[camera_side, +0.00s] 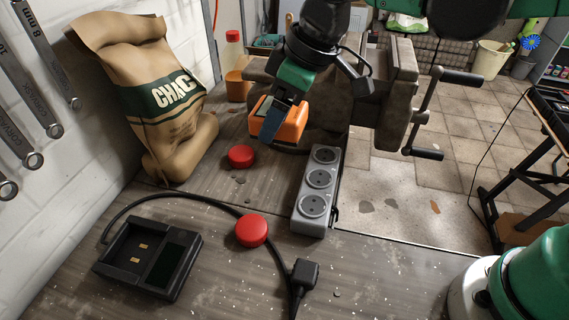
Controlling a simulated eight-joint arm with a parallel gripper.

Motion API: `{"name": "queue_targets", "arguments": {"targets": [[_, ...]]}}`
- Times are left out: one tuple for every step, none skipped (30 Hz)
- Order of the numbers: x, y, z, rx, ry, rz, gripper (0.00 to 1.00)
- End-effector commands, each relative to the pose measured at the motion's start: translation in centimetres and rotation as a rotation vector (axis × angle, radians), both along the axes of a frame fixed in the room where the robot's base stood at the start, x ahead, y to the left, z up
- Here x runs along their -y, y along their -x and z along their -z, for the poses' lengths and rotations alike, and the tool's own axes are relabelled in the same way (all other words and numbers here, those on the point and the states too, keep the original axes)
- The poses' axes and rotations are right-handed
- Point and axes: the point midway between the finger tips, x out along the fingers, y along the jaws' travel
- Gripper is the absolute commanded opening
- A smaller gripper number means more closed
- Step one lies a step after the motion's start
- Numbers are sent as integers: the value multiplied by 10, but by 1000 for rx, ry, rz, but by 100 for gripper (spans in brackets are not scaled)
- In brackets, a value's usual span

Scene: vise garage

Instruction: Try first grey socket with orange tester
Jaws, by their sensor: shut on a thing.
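The orange tester (292,122) is in my gripper (276,124), which is shut on it and holds it tilted above the bench, behind and to the left of the grey socket strip. The grey socket strip (300,201) lies on the bench with three round sockets in a row. The near socket (314,205), the middle socket (319,178) and the far socket (325,155) all show empty. The tester is apart from the strip. Its underside and any pins are hidden.
A vise (395,90) with a crank stands behind the strip. Two red round caps (252,230) lie left of the strip. A black charger (149,257) with a cable and plug (304,274) lies in front. A paper charcoal bag (150,95) leans at the wall.

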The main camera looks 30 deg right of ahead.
Motion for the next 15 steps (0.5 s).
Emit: {"name": "queue_targets", "arguments": {"targets": [[7, 12, 12, 0, 0, -2, 29], [11, 19, 18, 0, 0, -5, 29], [16, 27, 26, 0, 0, -9, 29], [19, 33, 31, 1, 1, -13, 29], [22, 38, 36, 1, 1, -15, 29], [25, 44, 41, 1, -1, -16, 29], [27, 47, 45, 1, 0, -17, 29], [28, 50, 47, 1, -1, -18, 29], [30, 53, 50, 1, 0, -20, 29], [30, 55, 51, 1, -1, -22, 29], [31, 56, 52, 1, -1, -22, 29], [31, 57, 53, 1, 0, -22, 29], [31, 57, 53, 1, 0, -22, 29], [31, 57, 53, 1, 0, -22, 29], [31, 57, 53, 1, 0, -22, 29]]}}
